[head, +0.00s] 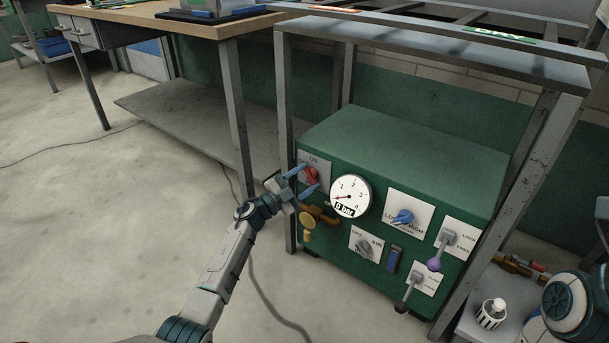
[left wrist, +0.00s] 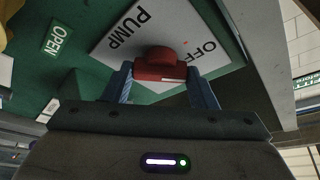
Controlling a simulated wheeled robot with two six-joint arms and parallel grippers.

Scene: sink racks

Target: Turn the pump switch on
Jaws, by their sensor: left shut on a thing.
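The pump switch is a red knob (head: 311,174) on a white plate at the upper left of the green box's front panel. "ON" shows at the top of its plate in the head view. The left wrist view shows the red knob (left wrist: 160,66) close up, with "PUMP" and "OFF" on the plate (left wrist: 185,25). My left gripper (head: 307,181) has its two blue fingers on either side of the knob and is shut on it. I cannot tell the knob's exact setting.
A round gauge (head: 350,196) reading "0 bar" is right of the switch. A yellow-handled brass valve (head: 307,224) sits below. A blue selector (head: 402,217), a purple-knobbed lever (head: 435,264) and a black-knobbed lever (head: 402,306) are farther right. Metal frame legs flank the green box (head: 410,145).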

